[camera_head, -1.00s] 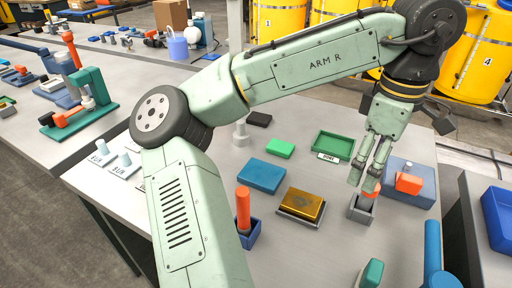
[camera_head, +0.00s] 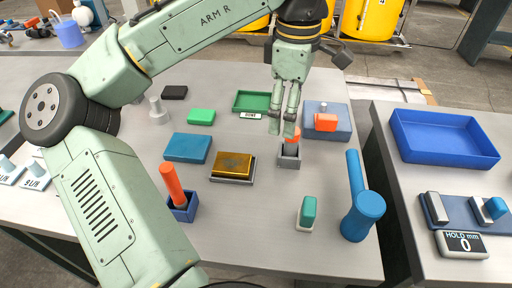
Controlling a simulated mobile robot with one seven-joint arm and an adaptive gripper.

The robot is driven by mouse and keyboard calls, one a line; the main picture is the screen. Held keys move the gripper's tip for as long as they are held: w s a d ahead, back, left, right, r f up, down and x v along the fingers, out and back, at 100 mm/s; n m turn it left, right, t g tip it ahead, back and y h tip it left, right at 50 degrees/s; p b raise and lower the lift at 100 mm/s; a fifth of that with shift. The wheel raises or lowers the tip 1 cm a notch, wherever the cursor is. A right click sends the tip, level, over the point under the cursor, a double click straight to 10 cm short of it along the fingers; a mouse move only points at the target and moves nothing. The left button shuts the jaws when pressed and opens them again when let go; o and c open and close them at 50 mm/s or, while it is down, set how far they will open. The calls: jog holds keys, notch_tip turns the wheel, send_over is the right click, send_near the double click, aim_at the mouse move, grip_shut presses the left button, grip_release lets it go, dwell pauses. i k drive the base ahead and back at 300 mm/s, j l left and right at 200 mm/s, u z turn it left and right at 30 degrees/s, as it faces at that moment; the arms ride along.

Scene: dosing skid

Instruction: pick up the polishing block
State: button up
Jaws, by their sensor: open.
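No label marks which thing is the polishing block. A gold-brown block (camera_head: 233,164) lies flat on a grey tray (camera_head: 217,180) near the middle of the bench. A small orange-topped piece (camera_head: 294,135) stands in a grey holder (camera_head: 289,161) to its right. My gripper (camera_head: 282,133) points down just over this holder, its fingertips close to the orange top and partly covering it. The fingers are apart, with nothing seen held between them. I cannot tell whether they touch the orange piece.
A blue block (camera_head: 187,148), a green block (camera_head: 201,116) and a black block (camera_head: 174,92) lie left. A green tray (camera_head: 263,101) is behind. An orange cylinder (camera_head: 172,184) stands in a blue holder. A tall blue post (camera_head: 361,205) rises at right.

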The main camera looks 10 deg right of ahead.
aim_at(306, 216)
jog(key=z, duration=0.7)
